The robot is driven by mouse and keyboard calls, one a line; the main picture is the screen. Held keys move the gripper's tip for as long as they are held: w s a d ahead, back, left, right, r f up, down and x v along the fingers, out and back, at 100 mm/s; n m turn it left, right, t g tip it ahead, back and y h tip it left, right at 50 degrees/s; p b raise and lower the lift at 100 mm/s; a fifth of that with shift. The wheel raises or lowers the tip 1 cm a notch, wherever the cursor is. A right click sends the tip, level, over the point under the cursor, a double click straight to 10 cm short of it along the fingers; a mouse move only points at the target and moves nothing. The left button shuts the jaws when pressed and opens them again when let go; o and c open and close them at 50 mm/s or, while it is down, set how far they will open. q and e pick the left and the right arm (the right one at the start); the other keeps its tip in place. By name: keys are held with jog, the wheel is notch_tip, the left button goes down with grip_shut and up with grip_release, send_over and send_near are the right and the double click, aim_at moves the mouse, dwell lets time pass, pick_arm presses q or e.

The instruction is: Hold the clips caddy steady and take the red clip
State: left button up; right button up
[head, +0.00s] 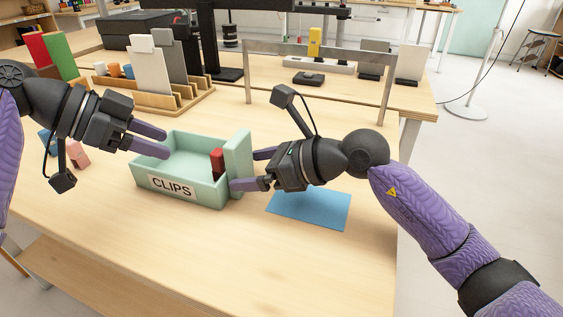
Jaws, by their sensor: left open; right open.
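The clips caddy (208,192) is a pale green open box with a CLIPS label, standing on the wooden table. The red clip (218,163) stands upright inside it at the right end, by the higher end wall. My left gripper (158,143) is open at the caddy's left back side, its fingers near the rim; I cannot tell whether they touch it. My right gripper (250,169) is open at the caddy's right end, one finger behind and one in front of the end wall. I cannot tell whether it touches the wall. Nothing is held.
A blue mat (310,209) lies right of the caddy, under my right gripper. A wooden rack (160,98) with upright boards stands behind. A grey frame (318,50) rises at the back. Small pink blocks (78,154) sit at the left. The table front is clear.

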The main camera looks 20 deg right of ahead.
jog(key=shift+w+a+f, duration=0.1)
jog(key=shift+w+a, duration=0.05)
jog(key=shift+a, duration=0.05)
jog(key=c, duration=1.1)
jog(key=o, duration=1.1)
jog(key=shift+c, duration=0.3)
jog(key=c, duration=0.8)
jog(key=o, duration=0.9)
jog(key=shift+c, duration=0.2)
